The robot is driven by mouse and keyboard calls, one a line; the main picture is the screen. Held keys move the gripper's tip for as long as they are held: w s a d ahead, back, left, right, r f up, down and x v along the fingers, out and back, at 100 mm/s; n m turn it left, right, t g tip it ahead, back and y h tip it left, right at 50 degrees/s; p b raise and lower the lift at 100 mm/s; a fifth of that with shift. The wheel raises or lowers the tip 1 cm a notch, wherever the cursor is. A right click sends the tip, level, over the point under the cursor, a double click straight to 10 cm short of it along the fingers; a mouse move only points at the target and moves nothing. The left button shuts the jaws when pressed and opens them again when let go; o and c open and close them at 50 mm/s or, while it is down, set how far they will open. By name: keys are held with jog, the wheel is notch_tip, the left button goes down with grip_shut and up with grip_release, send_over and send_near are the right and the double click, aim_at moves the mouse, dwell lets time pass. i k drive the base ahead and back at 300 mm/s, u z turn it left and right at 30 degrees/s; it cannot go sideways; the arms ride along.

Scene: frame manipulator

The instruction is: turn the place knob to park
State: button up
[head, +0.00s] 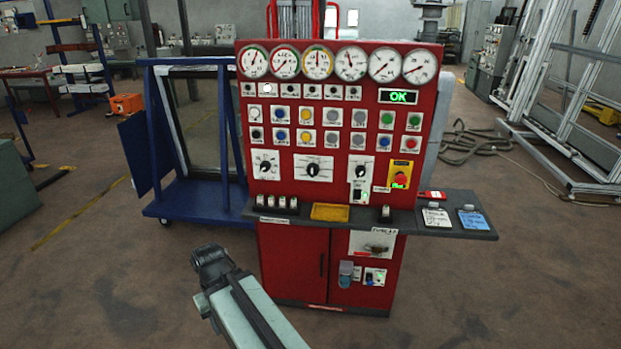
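A red control panel (250,212) stands upright in the middle of the head view. Three black rotary knobs sit in a row on white plates: a left knob (265,165), a middle knob (313,169) and a right knob (361,172). Their labels are too small to read, so I cannot tell which is the place knob or where park is. Part of my arm shows at the bottom, left of the panel's lower cabinet and below the knobs. I cannot make out gripper fingers on it.
A grey shelf (448,222) with two tags juts out right. A yellow tray (330,212) sits below the knobs. A blue cart (200,207) stands close left. The floor in front is clear.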

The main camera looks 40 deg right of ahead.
aim_at(313, 169)
jog(key=u, duration=0.2)
jog(key=i, duration=1)
jog(key=u, duration=0.05)
